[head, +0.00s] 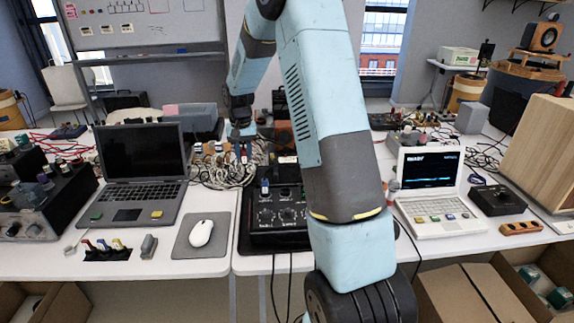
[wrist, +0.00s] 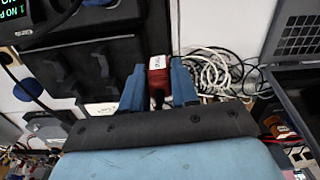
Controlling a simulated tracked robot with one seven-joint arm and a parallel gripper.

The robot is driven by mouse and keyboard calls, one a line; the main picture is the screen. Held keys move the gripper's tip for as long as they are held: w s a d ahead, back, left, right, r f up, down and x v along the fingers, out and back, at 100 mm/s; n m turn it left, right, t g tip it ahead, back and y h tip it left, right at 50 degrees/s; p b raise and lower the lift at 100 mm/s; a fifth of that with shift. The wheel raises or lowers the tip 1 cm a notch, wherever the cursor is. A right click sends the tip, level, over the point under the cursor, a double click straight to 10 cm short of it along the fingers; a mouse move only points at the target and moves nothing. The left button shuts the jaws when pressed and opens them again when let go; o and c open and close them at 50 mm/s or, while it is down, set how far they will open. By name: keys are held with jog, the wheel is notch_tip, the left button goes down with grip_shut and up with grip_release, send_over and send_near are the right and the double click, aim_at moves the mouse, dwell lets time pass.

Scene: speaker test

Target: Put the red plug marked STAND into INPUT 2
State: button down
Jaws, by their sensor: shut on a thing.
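My gripper (wrist: 159,85) is shut on a red plug (wrist: 158,82) with a small white label, held between its two blue fingers. The lettering on the label is too small to read. In the head view my gripper (head: 241,132) is behind the black box with knobs (head: 280,212), above pale coiled cables. A plug with a blue and white body (head: 265,186) stands at the top left of that box. I cannot read any INPUT 2 marking, and my arm covers the box's right part.
A laptop (head: 143,165) and a mouse on a grey mat (head: 186,252) lie left of the box. Several coloured plugs stand in a black holder (head: 107,255) at the front. A white laptop (head: 428,190) is at the right. Loose cables cover the back of the table.

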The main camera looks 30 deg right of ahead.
jog(key=s+d+m, duration=0.1)
jog(key=s+d, duration=0.8)
jog(key=s, duration=0.4)
jog(key=shift+w+d+f, duration=0.1)
jog(key=shift+f, duration=1.55)
jog(key=shift+w+d+f, duration=0.1)
jog(key=shift+f, duration=1.5)
jog(key=shift+f, duration=0.25)
jog(key=c, duration=0.8)
grip_release()
jog(key=shift+r, duration=0.1)
notch_tip(320, 180, up, 14)
jog(key=shift+f, duration=0.25)
jog(key=shift+r, duration=0.1)
